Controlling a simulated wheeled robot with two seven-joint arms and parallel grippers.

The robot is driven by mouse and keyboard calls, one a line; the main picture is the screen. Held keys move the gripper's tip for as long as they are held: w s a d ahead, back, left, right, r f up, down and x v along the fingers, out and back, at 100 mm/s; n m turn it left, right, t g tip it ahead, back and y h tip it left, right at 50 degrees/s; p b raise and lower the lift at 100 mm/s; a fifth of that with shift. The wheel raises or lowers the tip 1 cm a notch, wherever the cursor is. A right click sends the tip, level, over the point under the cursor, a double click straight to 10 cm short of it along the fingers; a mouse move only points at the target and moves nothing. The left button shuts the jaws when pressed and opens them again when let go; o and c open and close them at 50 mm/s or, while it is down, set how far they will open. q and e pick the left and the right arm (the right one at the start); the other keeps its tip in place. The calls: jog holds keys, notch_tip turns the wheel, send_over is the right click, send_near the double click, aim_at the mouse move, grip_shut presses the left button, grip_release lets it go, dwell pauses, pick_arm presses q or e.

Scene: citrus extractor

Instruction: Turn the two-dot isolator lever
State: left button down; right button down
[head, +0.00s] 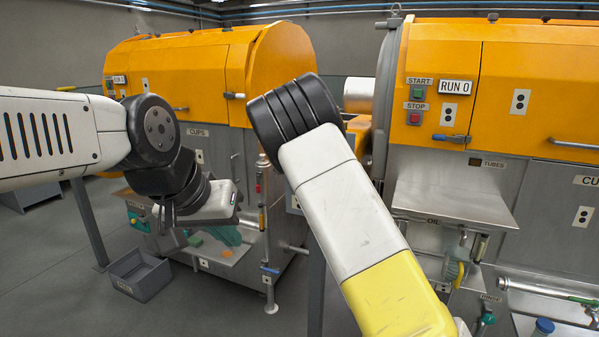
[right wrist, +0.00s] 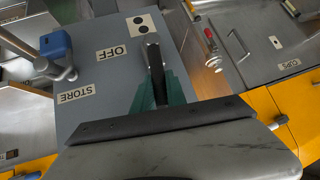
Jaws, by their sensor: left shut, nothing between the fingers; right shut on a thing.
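The two-dot isolator lever (right wrist: 152,52) is a black handle on a grey panel (right wrist: 98,90) in the right wrist view. The white two-dot plate (right wrist: 140,26) lies just beyond its end, with the OFF label (right wrist: 111,52) to the left. My right gripper (right wrist: 157,84) is shut on the lever, with green finger pads on either side of it. The lever's lower part is hidden by the gripper. My left gripper (head: 164,217) is shut and empty, in front of the left orange machine, apart from the lever.
Orange machines (head: 180,55) stand left and right in the head view.

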jog(key=shift+w+a+n+g+h, duration=0.2)
jog(key=shift+a+n+g+h, duration=0.1)
jog(key=shift+a+h, duration=0.3)
jog(key=c, duration=1.3)
grip_release()
jog(key=shift+c, duration=0.2)
jog(key=v, duration=0.7)
jog(key=shift+s+r, duration=0.25)
